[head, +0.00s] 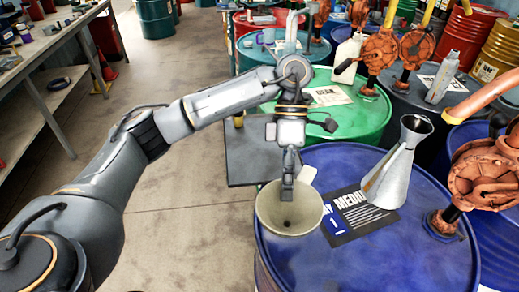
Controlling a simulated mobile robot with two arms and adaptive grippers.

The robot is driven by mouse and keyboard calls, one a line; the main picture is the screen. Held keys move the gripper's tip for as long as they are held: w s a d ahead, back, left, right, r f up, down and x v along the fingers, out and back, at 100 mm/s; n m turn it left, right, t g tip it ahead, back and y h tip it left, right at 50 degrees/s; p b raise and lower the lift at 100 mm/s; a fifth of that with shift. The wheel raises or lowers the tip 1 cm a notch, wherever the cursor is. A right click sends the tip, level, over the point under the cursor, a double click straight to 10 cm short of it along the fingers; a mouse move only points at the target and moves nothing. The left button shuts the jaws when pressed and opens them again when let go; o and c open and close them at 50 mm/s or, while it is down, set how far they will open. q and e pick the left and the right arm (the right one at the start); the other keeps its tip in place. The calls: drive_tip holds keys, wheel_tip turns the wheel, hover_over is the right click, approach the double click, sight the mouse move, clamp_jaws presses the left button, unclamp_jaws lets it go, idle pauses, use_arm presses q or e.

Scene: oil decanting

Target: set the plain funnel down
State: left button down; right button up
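The plain funnel (268,212), a beige wide-mouthed cone, shows mouth up at the left edge of the blue drum (355,262). A small dark hole shows at its bottom. My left gripper (288,190) points down at the funnel's far rim, with its fingers close together on the rim; they look shut on it. A small pale tab (307,175) shows beside the fingers. The funnel's underside is hidden, so I cannot tell whether it touches the drum top. My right gripper is not in view.
On the blue drum stand a grey metal can with a flared mouth (395,168), a dark label (355,212) and an orange hand pump (482,175). A green drum (345,122) and more drums with pumps stand behind. A workbench (40,45) is at left; the floor between is clear.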

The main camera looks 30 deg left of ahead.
use_arm(q)
drive_tip(key=w+a+r+n+t+b, duration=0.3)
drive_tip(key=a+n+t, duration=0.3)
drive_tip(key=n, duration=0.7)
drive_tip(key=w+a+r+n+t+b, duration=0.25)
drive_tip(key=a+n+t, duration=0.4)
drive_tip(key=n, duration=0.55)
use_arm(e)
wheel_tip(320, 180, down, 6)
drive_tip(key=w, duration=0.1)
use_arm(q)
drive_tip(key=shift+n, duration=0.3)
drive_tip(key=w+a+f+p, duration=0.1)
drive_tip(key=w+f, duration=0.3)
drive_tip(key=w+a+f+p, duration=0.2)
drive_tip(key=w+f, duration=0.2)
drive_tip(key=w+a+f+p, duration=0.1)
drive_tip(key=w+f, duration=0.3)
drive_tip(key=w, duration=0.1)
drive_tip(key=shift+a+f, duration=0.15)
drive_tip(key=shift+a, duration=0.05)
drive_tip(key=shift+f, duration=0.4)
drive_tip(key=c, duration=1.5)
unclamp_jaws()
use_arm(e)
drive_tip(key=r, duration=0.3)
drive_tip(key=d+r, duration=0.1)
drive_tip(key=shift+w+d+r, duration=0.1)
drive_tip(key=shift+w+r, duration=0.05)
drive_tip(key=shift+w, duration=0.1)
